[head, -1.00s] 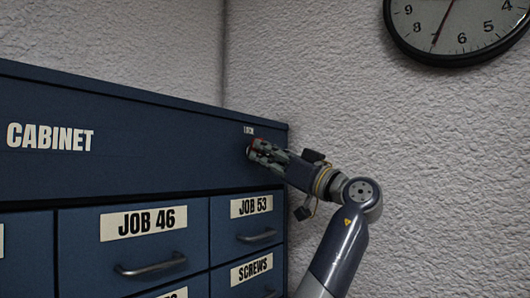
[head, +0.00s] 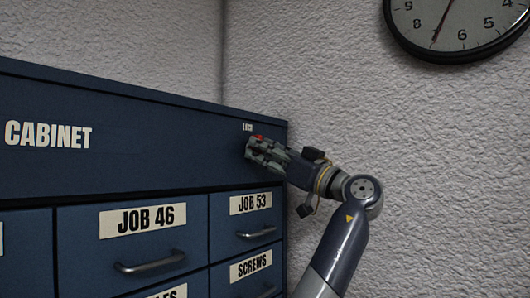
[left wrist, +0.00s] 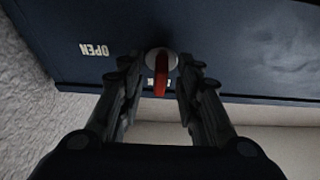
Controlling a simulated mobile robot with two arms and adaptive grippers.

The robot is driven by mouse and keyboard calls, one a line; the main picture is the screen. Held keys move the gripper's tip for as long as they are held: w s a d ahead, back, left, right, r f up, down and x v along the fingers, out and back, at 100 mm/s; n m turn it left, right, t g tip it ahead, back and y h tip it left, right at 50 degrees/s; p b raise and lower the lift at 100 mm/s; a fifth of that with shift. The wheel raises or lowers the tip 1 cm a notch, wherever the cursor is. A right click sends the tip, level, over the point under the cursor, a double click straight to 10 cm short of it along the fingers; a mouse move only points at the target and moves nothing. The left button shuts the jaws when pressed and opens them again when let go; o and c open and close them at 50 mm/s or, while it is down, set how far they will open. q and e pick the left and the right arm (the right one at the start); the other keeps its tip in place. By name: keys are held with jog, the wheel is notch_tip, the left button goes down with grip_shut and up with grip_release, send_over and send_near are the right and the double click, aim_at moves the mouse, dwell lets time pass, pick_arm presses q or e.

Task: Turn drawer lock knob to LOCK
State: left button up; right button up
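The lock knob is a pale round disc (left wrist: 162,58) with a red lever (left wrist: 160,76) on the blue cabinet's upper panel. In the left wrist view the lever points at a white label (left wrist: 152,82) that it partly covers; the OPEN label (left wrist: 94,50) is off to the left. In the head view a small label (head: 247,127) sits above the knob, and a bit of red (head: 259,137) shows over my fingers. My left gripper (left wrist: 160,72) is open, its fingers on either side of the lever with gaps visible. My right gripper is out of view.
Drawers labelled JOB 46 (head: 143,220), JOB 53 (head: 250,204) and SCREWS (head: 250,266) with bar handles lie below the knob panel. A textured wall (head: 340,90) with a clock (head: 455,25) is to the right. Free room lies right of the cabinet.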

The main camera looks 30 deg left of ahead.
pick_arm(q)
jog(key=shift+d, duration=0.1)
jog(key=v, duration=1.1)
jog(key=shift+d+f, duration=0.2)
jog(key=shift+d, duration=0.15)
